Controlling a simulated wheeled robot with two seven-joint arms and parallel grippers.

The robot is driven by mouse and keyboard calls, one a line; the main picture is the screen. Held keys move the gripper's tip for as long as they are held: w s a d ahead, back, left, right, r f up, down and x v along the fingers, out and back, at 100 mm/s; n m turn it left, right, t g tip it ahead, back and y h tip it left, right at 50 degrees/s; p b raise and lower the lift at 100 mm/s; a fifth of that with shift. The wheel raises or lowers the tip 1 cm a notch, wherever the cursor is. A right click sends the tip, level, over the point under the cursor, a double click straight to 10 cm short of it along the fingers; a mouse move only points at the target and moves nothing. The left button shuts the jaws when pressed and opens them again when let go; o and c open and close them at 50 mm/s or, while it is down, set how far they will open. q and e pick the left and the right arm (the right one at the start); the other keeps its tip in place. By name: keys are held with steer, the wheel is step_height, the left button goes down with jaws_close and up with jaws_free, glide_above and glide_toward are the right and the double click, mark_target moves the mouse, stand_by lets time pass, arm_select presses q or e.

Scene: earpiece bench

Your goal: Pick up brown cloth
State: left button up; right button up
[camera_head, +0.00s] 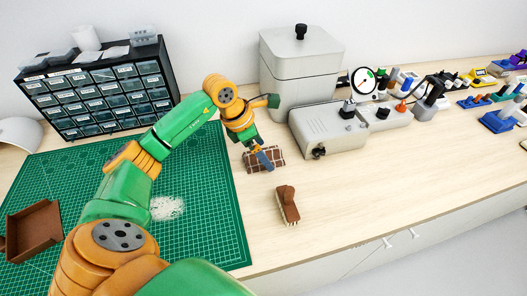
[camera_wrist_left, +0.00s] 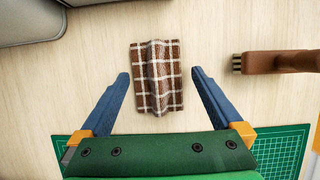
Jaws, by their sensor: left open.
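The brown cloth (camera_wrist_left: 174,76), checked with white lines, lies on the wooden bench with a raised fold along its middle. In the head view the cloth (camera_head: 251,165) is partly hidden behind my left gripper (camera_head: 264,160). In the left wrist view my left gripper (camera_wrist_left: 160,80) is open, one blue finger on each side of the cloth and apart from it. My right gripper is not in view.
A brown brush (camera_head: 287,204) lies right of the cloth. A green cutting mat (camera_head: 215,215) with white powder (camera_head: 167,208) and a brown dustpan (camera_head: 34,231) is at left. A grey machine (camera_head: 328,130) stands behind. The bench's front right is clear.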

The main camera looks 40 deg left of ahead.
arm_select(q)
steer(key=shift+w+f, duration=0.35)
steer(key=shift+f, duration=0.3)
steer(key=shift+s, duration=0.15)
steer(key=shift+f+b, duration=0.2)
steer(key=shift+b, duration=0.1)
steer(key=c, duration=1.1)
